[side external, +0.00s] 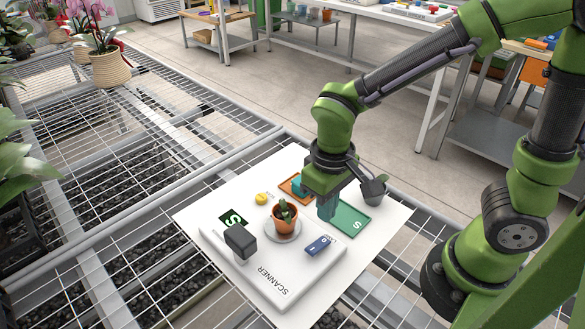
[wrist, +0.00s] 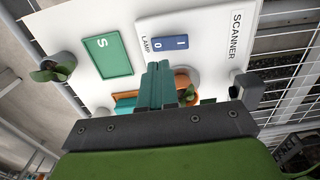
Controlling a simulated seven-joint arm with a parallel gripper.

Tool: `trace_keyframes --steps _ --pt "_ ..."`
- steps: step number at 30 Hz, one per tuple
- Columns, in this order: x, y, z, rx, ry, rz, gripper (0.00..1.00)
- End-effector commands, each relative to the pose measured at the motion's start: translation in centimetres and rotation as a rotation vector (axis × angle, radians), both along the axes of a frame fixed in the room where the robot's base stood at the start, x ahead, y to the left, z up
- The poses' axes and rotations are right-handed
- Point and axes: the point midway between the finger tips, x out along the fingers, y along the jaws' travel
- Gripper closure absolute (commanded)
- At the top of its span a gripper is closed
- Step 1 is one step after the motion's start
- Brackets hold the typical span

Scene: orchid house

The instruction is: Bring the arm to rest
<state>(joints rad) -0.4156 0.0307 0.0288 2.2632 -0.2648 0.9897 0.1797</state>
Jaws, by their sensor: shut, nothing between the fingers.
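My gripper (side external: 327,212) points down over the white board, its teal fingers together with nothing between them. In the side view it is in front of the left part of the green tray marked S (side external: 348,215); I cannot tell its exact height. The closed fingers (wrist: 158,72) also show in the wrist view, with the blue rocker switch (wrist: 168,43) beyond their tips. A small cactus in a terracotta pot (side external: 285,224) stands upright on a round pale disc of the scanner (side external: 275,285), left of the gripper. In the wrist view my fingers and gripper body partly hide the pot.
An orange tray (side external: 287,188) with a teal thing lies behind the cactus, near a yellow object (side external: 263,198). A dark scanner head (side external: 240,241) rises at the left. A grey pot with a plant (side external: 374,189) stands at the right.

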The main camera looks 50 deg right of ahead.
Motion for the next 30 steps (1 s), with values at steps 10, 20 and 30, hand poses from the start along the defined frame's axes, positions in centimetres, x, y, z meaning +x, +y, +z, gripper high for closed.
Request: trace_keyframes --steps 10,20,30 --pt "-0.8 -3.0 5.6 0.17 -0.206 -0.101 1.0" --pt "-2.3 -8.0 12.3 0.286 -0.534 -0.304 1.0" --pt "-2.5 -9.0 13.4 0.288 -0.591 -0.34 1.0"
